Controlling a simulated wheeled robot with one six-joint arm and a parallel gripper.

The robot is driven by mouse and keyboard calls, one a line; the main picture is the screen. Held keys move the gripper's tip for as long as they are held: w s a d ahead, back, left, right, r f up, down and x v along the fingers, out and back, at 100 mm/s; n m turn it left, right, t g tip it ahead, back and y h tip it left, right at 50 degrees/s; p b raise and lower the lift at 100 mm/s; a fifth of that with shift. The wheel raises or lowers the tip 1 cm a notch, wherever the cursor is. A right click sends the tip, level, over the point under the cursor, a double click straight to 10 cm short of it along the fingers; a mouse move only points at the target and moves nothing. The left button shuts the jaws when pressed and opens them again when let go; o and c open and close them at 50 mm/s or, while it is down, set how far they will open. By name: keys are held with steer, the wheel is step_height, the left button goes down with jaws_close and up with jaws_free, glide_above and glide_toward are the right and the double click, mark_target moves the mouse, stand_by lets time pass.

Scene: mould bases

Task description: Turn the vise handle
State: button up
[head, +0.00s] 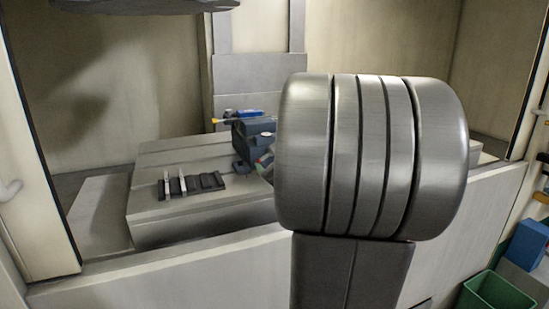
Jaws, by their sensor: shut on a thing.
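A dark blue-grey vise (252,130) stands on the raised grey machine bed, left of the picture's middle. Its right side is hidden behind my large metal arm joint. I cannot make out its handle. My gripper is not visible; my own arm covers the area right of the vise.
The slotted bed (165,217) holds a dark rack (192,185) with pale upright pieces. A blue tool with a yellow tip (234,115) is by the vise's top. A front wall (190,267) and side walls enclose the bed. A green bin (495,296) stands lower right.

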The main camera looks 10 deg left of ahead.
steer(key=o, duration=0.9)
steer(key=p+v, duration=0.1)
steer(key=v, duration=1.3)
